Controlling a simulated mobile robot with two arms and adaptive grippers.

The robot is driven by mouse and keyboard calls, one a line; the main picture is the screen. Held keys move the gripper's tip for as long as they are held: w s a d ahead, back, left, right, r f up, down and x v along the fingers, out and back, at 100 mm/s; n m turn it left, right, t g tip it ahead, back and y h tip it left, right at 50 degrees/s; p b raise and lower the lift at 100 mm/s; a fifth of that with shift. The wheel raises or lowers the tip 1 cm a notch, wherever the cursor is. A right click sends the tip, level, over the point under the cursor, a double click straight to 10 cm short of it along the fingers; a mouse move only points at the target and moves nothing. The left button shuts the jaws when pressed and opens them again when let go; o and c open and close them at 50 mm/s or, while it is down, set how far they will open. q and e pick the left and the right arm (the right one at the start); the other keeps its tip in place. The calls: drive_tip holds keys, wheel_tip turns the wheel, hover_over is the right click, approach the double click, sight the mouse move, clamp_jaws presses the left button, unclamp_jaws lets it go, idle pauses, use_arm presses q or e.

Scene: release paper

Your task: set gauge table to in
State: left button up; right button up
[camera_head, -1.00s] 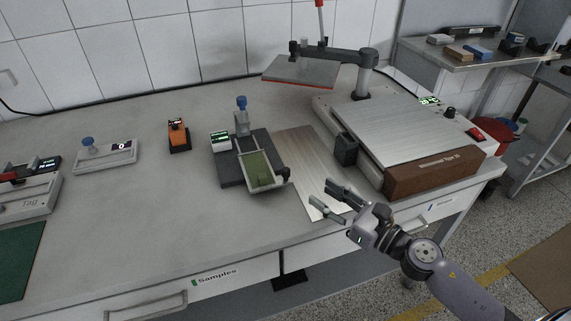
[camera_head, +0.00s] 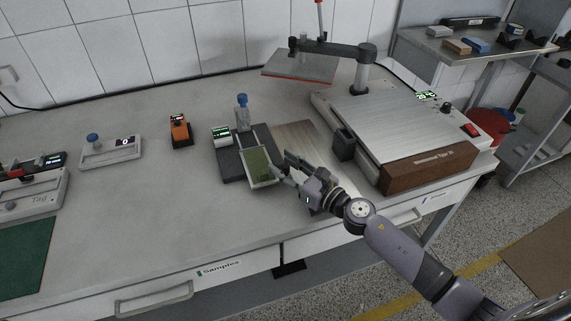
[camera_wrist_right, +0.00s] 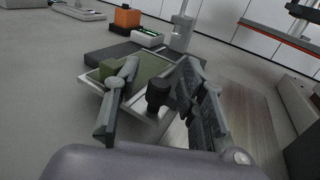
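The gauge (camera_head: 242,112) has a blue-topped post over a dark base (camera_head: 232,165). Its table (camera_head: 258,165), a light-framed tray with a green pad, sticks out toward the front of the base. The table also shows in the wrist view (camera_wrist_right: 150,68). A black knob (camera_wrist_right: 158,94) stands at the table's near edge. My right gripper (camera_head: 287,168) is at the table's front right corner. In the wrist view the fingers of this gripper (camera_wrist_right: 163,105) are apart, with the knob between them and a gap on the left. My left gripper is out of view.
A metal plate (camera_head: 299,139) lies right of the gauge. A press with a steel bed (camera_head: 398,127) and a small dark box (camera_head: 344,146) stand further right. An orange device (camera_head: 180,130) and a white device (camera_head: 112,150) are left.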

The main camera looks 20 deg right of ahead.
drive_tip(key=shift+c, duration=0.4)
clamp_jaws()
idle(0.4)
